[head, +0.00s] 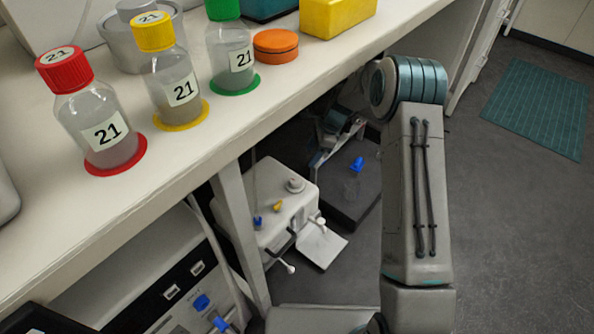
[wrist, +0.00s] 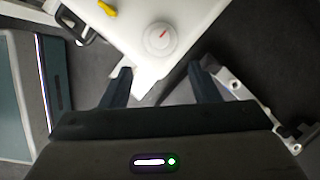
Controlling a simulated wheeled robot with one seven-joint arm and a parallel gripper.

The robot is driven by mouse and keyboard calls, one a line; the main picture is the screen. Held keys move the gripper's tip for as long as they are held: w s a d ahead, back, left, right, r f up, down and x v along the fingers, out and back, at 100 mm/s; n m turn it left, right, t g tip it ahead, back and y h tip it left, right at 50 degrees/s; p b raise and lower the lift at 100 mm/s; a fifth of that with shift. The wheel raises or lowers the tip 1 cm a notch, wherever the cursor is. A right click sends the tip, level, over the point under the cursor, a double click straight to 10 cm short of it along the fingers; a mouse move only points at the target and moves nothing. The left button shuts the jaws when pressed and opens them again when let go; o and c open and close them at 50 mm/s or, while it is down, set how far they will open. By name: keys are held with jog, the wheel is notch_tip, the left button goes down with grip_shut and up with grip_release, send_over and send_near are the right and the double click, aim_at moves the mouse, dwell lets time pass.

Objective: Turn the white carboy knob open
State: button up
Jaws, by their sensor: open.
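The white carboy (head: 276,232) stands on the floor under the bench. A round white knob (head: 295,186) is on its top; in the wrist view the knob (wrist: 160,40) shows a short red mark. My gripper (wrist: 160,80) is open, its two dark fingers apart with nothing between them. In the wrist view the knob lies just beyond the fingertips, roughly centred between them, and appears untouched. My arm reaches down in front of the bench in the head view; I cannot make out the fingertips there.
A yellow part (head: 278,205) and a blue part (head: 257,221) are on the carboy. A dark tray (head: 345,208) with a blue-topped vessel (head: 354,176) lies right of it. The bench (head: 190,140) overhangs, bearing several bottles.

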aim_at(295, 181)
jog(key=b+x, duration=0.5)
jog(key=x, duration=0.8)
jog(key=shift+f, duration=0.3)
jog(key=shift+c, duration=0.4)
jog(key=c, duration=0.9)
jog(key=shift+d, duration=0.15)
